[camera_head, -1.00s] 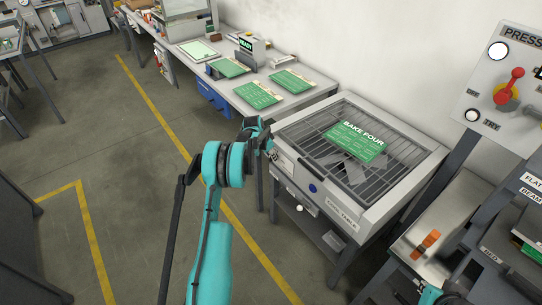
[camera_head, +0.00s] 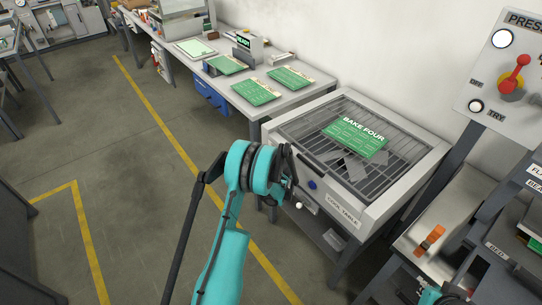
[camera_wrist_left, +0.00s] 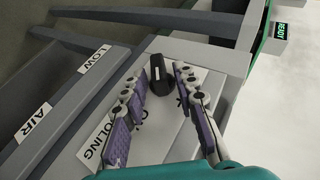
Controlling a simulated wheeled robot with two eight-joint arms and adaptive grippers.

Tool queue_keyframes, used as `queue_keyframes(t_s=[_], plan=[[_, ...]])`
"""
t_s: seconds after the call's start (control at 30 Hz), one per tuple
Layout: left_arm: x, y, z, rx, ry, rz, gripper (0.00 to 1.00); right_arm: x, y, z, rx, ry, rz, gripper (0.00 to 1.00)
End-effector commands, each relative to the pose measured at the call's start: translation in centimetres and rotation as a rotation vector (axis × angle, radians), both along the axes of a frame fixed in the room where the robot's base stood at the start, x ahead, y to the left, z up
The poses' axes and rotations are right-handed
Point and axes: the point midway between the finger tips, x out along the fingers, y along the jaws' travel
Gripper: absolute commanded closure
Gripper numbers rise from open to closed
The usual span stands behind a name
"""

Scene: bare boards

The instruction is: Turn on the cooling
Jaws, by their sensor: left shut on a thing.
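The cool table (camera_head: 398,212) stands at centre right, with a grid top and a fan under the grid. A green board marked BAKE FOUR (camera_head: 356,139) lies on the grid. My left gripper (camera_head: 290,172) is at the left end of the table's front panel. In the left wrist view its purple-padded fingers (camera_wrist_left: 160,76) are on either side of a black knob (camera_wrist_left: 158,66) on a panel labelled COOLING, and shut on it. The knob is hidden in the head view. A teal part of my right arm shows at the bottom right; its fingers are not clear.
A press panel (camera_head: 505,85) with a red lever and an orange-handled tool (camera_head: 430,239) are at right. Green boards lie on the back bench (camera_head: 300,92). Floor at left is clear.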

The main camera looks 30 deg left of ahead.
Motion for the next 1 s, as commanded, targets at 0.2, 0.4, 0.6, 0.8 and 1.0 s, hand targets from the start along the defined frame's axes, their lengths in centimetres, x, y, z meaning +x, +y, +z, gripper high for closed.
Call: queue_keyframes(t_s=[0.2,0.4,0.6,0.8,1.0], plan=[[-0.06,-0.35,-0.58,0.186,-0.076,-0.002,1.0,0.01,0.0,-0.03,0.0,0.0,0.0,1.0],[-0.14,-0.37,-0.9,0.344,-0.141,0.0,1.0,0.01,0.0,-0.03,0.0,0.0,0.0,1.0],[-0.14,-0.39,-1.11,0.466,-0.192,0.0,1.0,0.0,0.0,-0.04,0.0,0.0,0.0,1.0],[-0.15,-0.37,-1.21,0.544,-0.225,0.001,1.0,0.0,0.0,-0.04,0.0,0.0,0.0,1.0],[-0.15,-0.35,-1.24,0.58,-0.241,0.002,1.0,0.0,0.0,-0.04,0.0,0.0,0.0,1.0]])
